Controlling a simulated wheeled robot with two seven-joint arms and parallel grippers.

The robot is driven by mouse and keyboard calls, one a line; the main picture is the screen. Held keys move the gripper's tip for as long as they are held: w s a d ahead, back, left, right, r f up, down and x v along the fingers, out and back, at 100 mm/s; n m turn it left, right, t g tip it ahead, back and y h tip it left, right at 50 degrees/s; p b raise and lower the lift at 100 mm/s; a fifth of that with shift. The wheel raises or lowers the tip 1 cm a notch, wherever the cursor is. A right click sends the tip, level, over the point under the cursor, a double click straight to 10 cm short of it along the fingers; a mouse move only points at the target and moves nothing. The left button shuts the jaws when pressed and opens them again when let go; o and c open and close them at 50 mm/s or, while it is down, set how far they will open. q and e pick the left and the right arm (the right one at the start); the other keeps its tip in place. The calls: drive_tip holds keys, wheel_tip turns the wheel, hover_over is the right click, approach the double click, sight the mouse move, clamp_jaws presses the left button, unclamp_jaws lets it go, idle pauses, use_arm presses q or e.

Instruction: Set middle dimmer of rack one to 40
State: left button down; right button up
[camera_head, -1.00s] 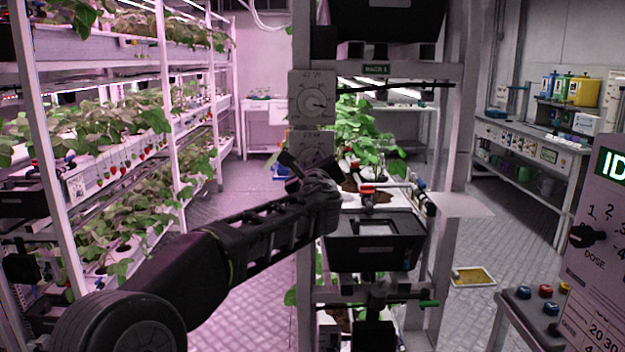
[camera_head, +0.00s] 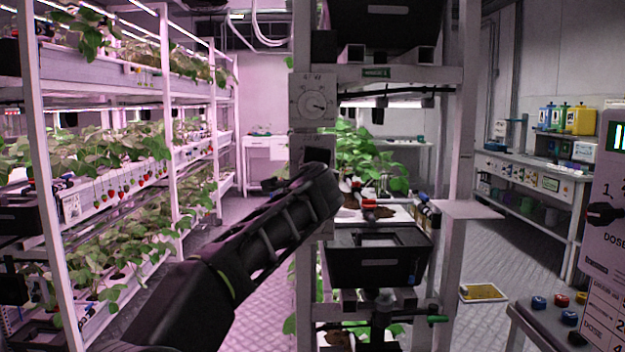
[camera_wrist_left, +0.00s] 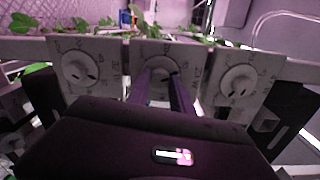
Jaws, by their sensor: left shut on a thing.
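The rack label (camera_head: 376,73) at the top of the near rack seems to read RACK 1. In the head view, the upper dimmer (camera_head: 312,103) shows clearly on the left post. The panel below it is mostly hidden behind my left arm. The left wrist view shows three dimmer panels in a row, with the middle dimmer (camera_wrist_left: 150,52) between two others with round knobs. My left gripper (camera_wrist_left: 170,76) has its two dark fingers at the middle dimmer and is shut on its knob. The fingers hide most of that dial, so its setting cannot be read. My right gripper is not in view.
In the wrist view, the neighbouring dimmers (camera_wrist_left: 79,69) and (camera_wrist_left: 238,80) sit close on either side. A black box (camera_head: 345,262) hangs in the rack. A dosing panel (camera_head: 606,240) and buttons (camera_head: 554,300) stand at the right.

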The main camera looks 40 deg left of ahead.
use_arm(q)
drive_tip(key=shift+f+n+b, duration=0.1)
drive_tip(key=shift+n+b, duration=0.35)
drive_tip(key=shift+n, duration=0.35)
drive_tip(key=c, duration=1.1)
unclamp_jaws()
drive_tip(key=b+v, duration=0.2)
drive_tip(key=v, duration=0.5)
drive_tip(key=shift+s+d, duration=0.2)
drive_tip(key=shift+s, duration=0.15)
